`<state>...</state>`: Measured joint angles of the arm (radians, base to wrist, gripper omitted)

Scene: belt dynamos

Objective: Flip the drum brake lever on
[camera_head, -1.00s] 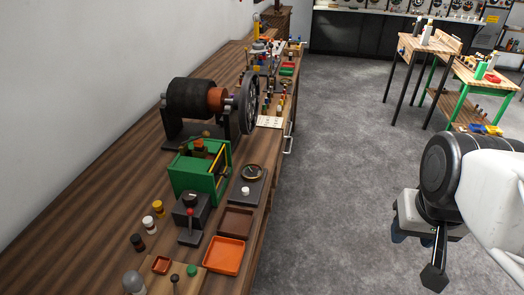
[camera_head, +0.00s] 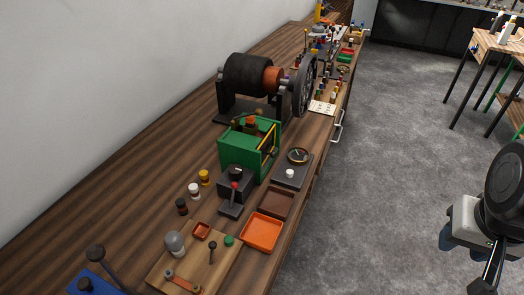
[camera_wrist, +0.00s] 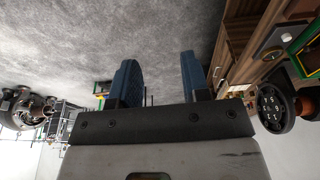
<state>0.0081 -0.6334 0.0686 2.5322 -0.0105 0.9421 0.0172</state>
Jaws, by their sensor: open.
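A dark drum (camera_head: 247,76) with a copper-coloured end and a black spoked wheel (camera_head: 304,86) stands on the bench. In front of it, a small black box (camera_head: 236,181) carries a lever with a red knob (camera_head: 234,185). I cannot tell which lever is the drum brake's. My gripper is partly in the head view at the lower right, over the floor, well away from the bench. In the wrist view my gripper (camera_wrist: 158,80) is open and empty.
The wooden bench (camera_head: 110,200) runs along the wall. A green box (camera_head: 240,152), an orange tray (camera_head: 262,232), a brown tray (camera_head: 277,203) and a gauge (camera_head: 298,156) crowd its front side. Small jars stand near the levers. The carpeted floor (camera_head: 390,170) right of the bench is open.

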